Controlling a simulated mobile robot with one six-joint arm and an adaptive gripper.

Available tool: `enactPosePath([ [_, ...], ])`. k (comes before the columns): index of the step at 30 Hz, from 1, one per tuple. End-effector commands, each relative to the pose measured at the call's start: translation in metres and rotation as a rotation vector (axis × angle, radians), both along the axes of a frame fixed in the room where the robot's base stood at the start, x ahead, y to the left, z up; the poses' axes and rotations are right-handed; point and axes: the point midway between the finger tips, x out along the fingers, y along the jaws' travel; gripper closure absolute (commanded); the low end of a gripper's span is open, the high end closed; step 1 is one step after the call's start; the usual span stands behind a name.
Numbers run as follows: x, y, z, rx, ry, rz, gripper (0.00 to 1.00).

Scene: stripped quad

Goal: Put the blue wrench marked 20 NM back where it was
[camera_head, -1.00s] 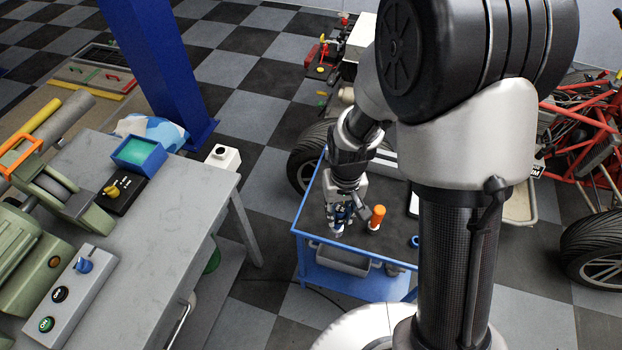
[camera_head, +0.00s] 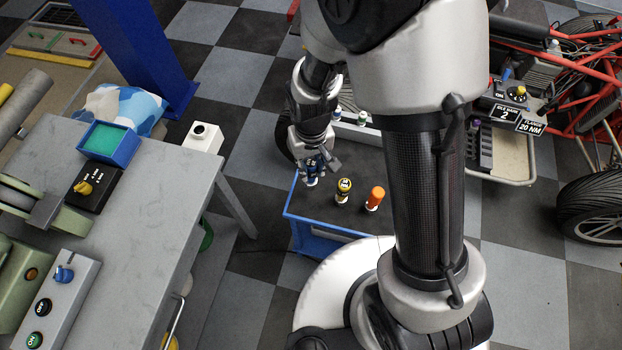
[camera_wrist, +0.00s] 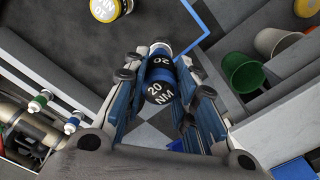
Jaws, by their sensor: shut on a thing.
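My gripper (camera_head: 313,172) is shut on the blue wrench (camera_wrist: 160,84), whose 20 NM label faces the wrist camera. In the head view the wrench is mostly covered by my gripper's fingers. It shows near the left rim of the blue cart (camera_head: 322,232), left of a yellow-and-black-topped wrench (camera_head: 343,190) and an orange-topped wrench (camera_head: 375,198) that stand upright on the dark cart top. In the wrist view, checkered floor and the cart's blue rim show past the held wrench. I cannot tell its height above the cart.
A grey workbench (camera_head: 140,215) with a blue box (camera_head: 109,143) stands at the left. A blue post (camera_head: 150,55) rises behind it. A red-framed car with a tire (camera_head: 595,212) is at the right, with a tray holding 2 and 20 NM signs. My arm column hides part of the cart.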

Motion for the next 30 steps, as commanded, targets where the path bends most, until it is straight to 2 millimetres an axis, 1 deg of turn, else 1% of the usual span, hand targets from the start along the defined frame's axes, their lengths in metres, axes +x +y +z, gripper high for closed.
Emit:
enactPosePath([
  [1,0.0,0.0,-0.012,-0.001,0.003,0.0,1.0],
  [3,0.0,0.0,-0.02,0.0,0.0,0.0,1.0],
  [9,0.001,0.0,-0.032,0.0,-0.001,0.0,1.0],
  [16,0.0,0.0,-0.066,0.0,0.0,0.0,1.0],
  [18,0.001,0.0,-0.07,0.0,-0.002,0.0,1.0],
  [24,0.001,0.0,-0.068,0.001,-0.003,0.0,1.0],
  [28,0.001,0.0,-0.072,0.0,-0.002,0.0,1.0],
  [29,0.001,0.0,-0.072,0.0,-0.002,0.0,0.74],
  [30,0.001,0.0,-0.071,0.0,-0.002,0.0,0.71],
])
